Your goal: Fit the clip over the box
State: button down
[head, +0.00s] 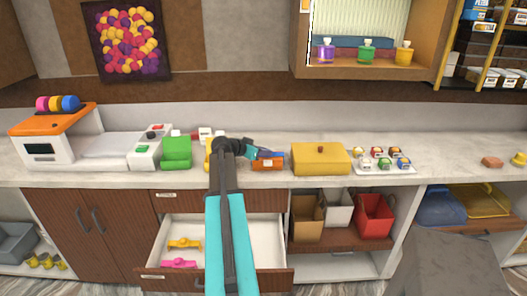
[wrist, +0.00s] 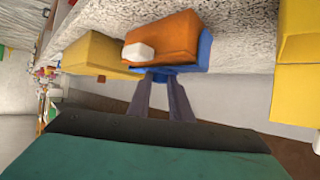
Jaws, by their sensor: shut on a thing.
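An orange box (head: 266,166) with a small white label stands on the counter, just right of my arm. The box (wrist: 165,36) is large in the wrist view, its label toward the camera. A blue clip (wrist: 204,55) lies against the box's right side and underside in that view. A bit of blue clip (head: 274,154) also shows along the box's top in the head view. My gripper (wrist: 161,84) is shut on the clip's blue tab. Whether the clip is fully seated around the box is hidden.
An open drawer (head: 215,246) below holds a yellow clip (head: 184,243) and a pink clip (head: 179,263). A yellow lidded box (head: 320,160) stands right of the orange box; a green bin (head: 176,154) stands left. Small jars (head: 382,160) stand farther right.

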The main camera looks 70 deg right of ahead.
jog(key=shift+f+b, duration=0.25)
jog(key=shift+b, duration=0.15)
jog(key=c, duration=1.6)
grip_release()
jog(key=shift+r+p, duration=0.2)
jog(key=shift+p, duration=0.1)
jog(key=shift+r, duration=0.15)
jog(key=b+v, duration=0.2)
jog(key=v, duration=1)
jog(key=shift+b, duration=0.4)
